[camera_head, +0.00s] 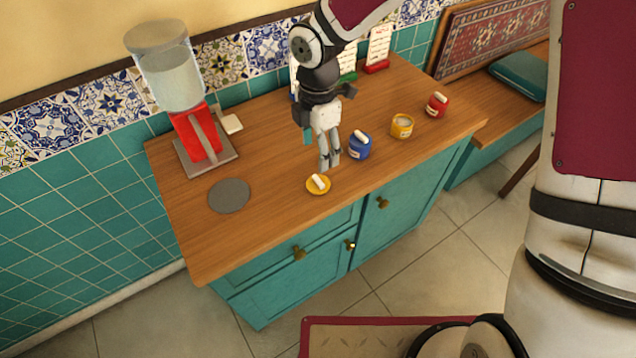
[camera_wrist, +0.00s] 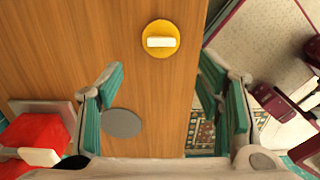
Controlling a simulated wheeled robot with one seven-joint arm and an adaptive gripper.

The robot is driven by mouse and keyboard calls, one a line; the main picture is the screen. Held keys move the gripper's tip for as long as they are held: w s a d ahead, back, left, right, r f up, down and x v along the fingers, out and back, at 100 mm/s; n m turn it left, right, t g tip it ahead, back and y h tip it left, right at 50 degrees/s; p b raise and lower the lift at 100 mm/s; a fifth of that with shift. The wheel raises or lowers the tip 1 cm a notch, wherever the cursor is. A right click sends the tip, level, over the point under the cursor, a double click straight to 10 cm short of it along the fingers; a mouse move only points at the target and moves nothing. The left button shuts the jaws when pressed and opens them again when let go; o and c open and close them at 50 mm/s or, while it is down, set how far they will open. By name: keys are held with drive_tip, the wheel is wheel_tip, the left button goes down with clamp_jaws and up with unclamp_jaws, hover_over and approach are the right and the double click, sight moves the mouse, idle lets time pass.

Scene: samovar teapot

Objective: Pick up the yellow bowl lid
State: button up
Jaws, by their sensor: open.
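The yellow bowl lid (camera_head: 318,184) is a small yellow disc with a white bar handle. It lies flat on the wooden counter near its front edge. In the wrist view the lid (camera_wrist: 160,38) is at the top centre, beyond the fingertips. My gripper (camera_head: 329,157) is above the counter, just behind and slightly right of the lid in the head view. In the wrist view my gripper (camera_wrist: 158,80) is open, with nothing between its fingers. The yellow bowl (camera_head: 402,126) stands uncovered on the counter to the right.
A blue lidded bowl (camera_head: 359,146) stands close to the right of my gripper. A red lidded bowl (camera_head: 437,105) stands farther right. A grey disc (camera_head: 229,195) lies left of the lid. A red dispenser (camera_head: 197,135) with a clear tank stands at the back left.

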sight(318, 179)
wheel_tip(318, 179, down, 10)
drive_tip(key=shift+d, duration=0.1)
idle(0.4)
drive_tip(key=c, duration=1.1)
